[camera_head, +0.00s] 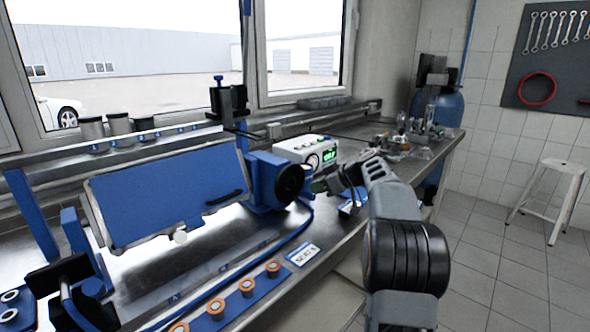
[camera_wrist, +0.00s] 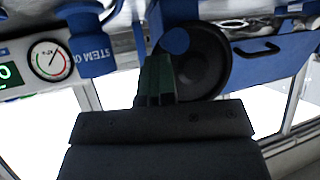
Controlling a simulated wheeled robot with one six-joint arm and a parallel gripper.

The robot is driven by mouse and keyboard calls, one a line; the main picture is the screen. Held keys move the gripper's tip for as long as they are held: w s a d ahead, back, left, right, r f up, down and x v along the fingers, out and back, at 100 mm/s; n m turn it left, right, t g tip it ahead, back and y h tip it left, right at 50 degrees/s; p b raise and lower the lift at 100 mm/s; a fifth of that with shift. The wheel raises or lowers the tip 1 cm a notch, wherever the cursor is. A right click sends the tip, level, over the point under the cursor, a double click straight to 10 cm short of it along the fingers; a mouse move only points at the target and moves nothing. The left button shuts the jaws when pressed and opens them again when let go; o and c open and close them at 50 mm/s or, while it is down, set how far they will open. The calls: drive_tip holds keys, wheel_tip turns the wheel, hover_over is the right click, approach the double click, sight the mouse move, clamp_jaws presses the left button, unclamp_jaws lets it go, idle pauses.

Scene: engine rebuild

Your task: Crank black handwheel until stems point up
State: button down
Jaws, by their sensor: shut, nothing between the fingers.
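The black handwheel (camera_head: 291,182) is on the right end of the blue fixture, beside a blue housing (camera_head: 266,180). In the wrist view the handwheel (camera_wrist: 208,66) shows as a dark disc with a blue round piece (camera_wrist: 175,41) near its rim. My gripper (camera_head: 320,184) is just right of the wheel. Its fingers (camera_wrist: 156,72) are shut and empty, overlapping the wheel's left edge in the wrist view; I cannot tell whether they touch it. The blue tilted plate (camera_head: 160,195) has a pale round piece (camera_head: 180,237) at its lower edge. No stems are clearly visible.
A white instrument box (camera_head: 306,150) with a green display stands behind the wheel. Its gauge (camera_wrist: 49,60) shows in the wrist view near a blue part (camera_wrist: 92,45) lettered "STEM". A blue strip with copper-coloured rings (camera_head: 246,287) and a "SEATS" card (camera_head: 303,255) lie along the bench front.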

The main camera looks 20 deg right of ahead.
sight(314, 198)
drive_tip(key=shift+s+a+f+b, duration=0.1)
drive_tip(key=shift+a+f+b, duration=0.25)
drive_tip(key=shift+b, duration=0.25)
drive_tip(key=shift+f, duration=0.15)
drive_tip(key=shift+s+a+f+b, duration=0.15)
drive_tip(key=shift+f+b, duration=0.15)
drive_tip(key=shift+b, duration=0.5)
drive_tip(key=shift+a+f, duration=0.1)
drive_tip(key=shift+s+a+f+b, duration=0.1)
drive_tip(key=shift+a+f+b, duration=0.1)
drive_tip(key=shift+b, duration=0.4)
drive_tip(key=shift+s+a+f+b, duration=0.25)
drive_tip(key=shift+a+b, duration=0.15)
drive_tip(key=shift+b, duration=0.45)
drive_tip(key=shift+f, duration=0.1)
